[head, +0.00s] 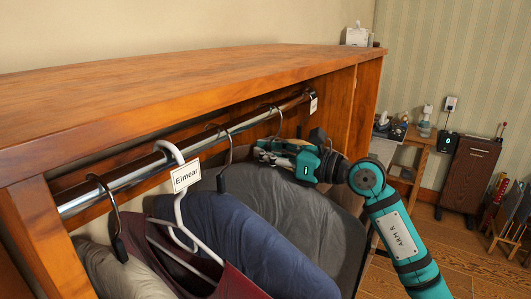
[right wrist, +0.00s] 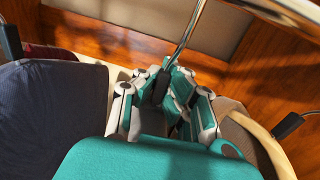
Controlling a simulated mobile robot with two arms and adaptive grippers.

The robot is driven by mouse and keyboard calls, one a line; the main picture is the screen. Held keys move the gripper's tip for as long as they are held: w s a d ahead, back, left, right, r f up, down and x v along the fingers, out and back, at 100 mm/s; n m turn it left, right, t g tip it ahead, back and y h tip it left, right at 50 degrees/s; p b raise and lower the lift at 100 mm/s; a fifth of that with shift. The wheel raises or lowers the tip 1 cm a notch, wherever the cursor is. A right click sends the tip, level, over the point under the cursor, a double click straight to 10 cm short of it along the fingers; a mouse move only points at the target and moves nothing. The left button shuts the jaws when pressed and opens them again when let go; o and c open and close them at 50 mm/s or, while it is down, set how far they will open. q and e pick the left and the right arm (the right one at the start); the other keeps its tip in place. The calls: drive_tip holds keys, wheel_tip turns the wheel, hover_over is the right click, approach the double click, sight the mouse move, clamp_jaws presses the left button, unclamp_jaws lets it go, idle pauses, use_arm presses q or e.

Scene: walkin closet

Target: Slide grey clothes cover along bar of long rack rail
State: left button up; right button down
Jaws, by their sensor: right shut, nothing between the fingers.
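The grey clothes cover (head: 325,222) hangs at the right of the row in the head view. The bar (head: 130,178) runs under the wooden top, and it also shows in the wrist view (right wrist: 187,35). My right gripper (head: 262,152) is at the top of the grey cover, just below the bar. It is shut, with nothing held. In the wrist view its fingers (right wrist: 165,92) are beside a dark hanger stem (right wrist: 161,86) under the bar; whether they touch it is unclear. The left gripper is out of view.
A navy cover (head: 235,235), a maroon garment (head: 240,284) and a beige cover (head: 130,274) hang to the left. A white hanger (head: 178,211) carries an "Eimear" tag (head: 185,177). The wooden side panel (head: 366,105) bounds the rack at right. A small table stands beyond.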

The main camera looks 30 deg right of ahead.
drive_tip(key=c, duration=1.4)
unclamp_jaws()
drive_tip(key=shift+s+r, duration=0.2)
drive_tip(key=shift+w+f, duration=0.15)
drive_tip(key=shift+f, duration=0.2)
drive_tip(key=v, duration=1.2)
drive_tip(key=shift+r, duration=0.25)
